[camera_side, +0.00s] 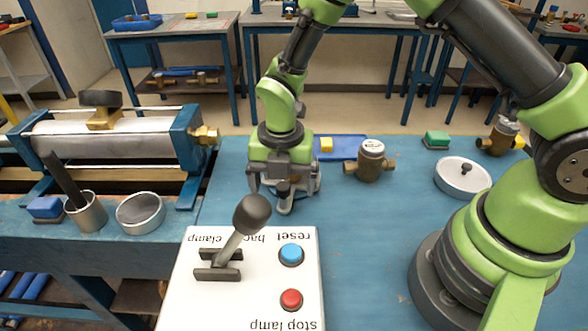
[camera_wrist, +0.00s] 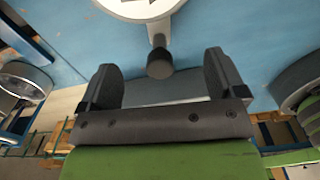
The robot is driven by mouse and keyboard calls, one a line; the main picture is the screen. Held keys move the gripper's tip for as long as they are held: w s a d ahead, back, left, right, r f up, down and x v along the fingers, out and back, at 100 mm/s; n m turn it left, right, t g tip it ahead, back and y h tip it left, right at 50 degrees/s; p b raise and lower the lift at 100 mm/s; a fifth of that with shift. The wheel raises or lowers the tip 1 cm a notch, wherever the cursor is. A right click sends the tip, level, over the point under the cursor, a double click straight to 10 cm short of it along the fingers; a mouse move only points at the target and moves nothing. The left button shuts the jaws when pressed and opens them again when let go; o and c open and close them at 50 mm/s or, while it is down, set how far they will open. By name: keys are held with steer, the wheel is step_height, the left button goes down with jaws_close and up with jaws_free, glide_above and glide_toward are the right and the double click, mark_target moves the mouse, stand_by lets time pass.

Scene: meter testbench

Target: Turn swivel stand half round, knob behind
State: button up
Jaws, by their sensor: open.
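The swivel stand's round pale top (camera_wrist: 140,8) with a black mark is cut off by the upper edge of the wrist view. Its short arm ends in a dark knob (camera_wrist: 160,65), which appears between my two fingers in that view. I cannot tell whether either finger touches it. My gripper (camera_side: 285,195) is open and points down over the blue bench behind the control box in the side view. It also shows in the wrist view (camera_wrist: 160,88).
A white control box (camera_side: 210,305) with a lever (camera_side: 239,230) stands close in front. A brass meter (camera_side: 371,165) and blue tray (camera_side: 347,146) are behind right. Metal cups (camera_side: 140,211) stand left. Bench between meter and box is clear.

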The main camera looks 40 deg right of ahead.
steer(key=c, duration=0.4)
steer(key=shift+s+d, duration=0.25)
steer(key=shift+c, duration=0.2)
steer(key=shift+s+d, duration=0.2)
steer(key=shift+s, duration=0.05)
steer(key=shift+s+d, duration=0.15)
steer(key=o, duration=0.4)
steer(key=shift+o, duration=0.2)
steer(key=shift+r, duration=0.1)
steer(key=shift+r, duration=2.65)
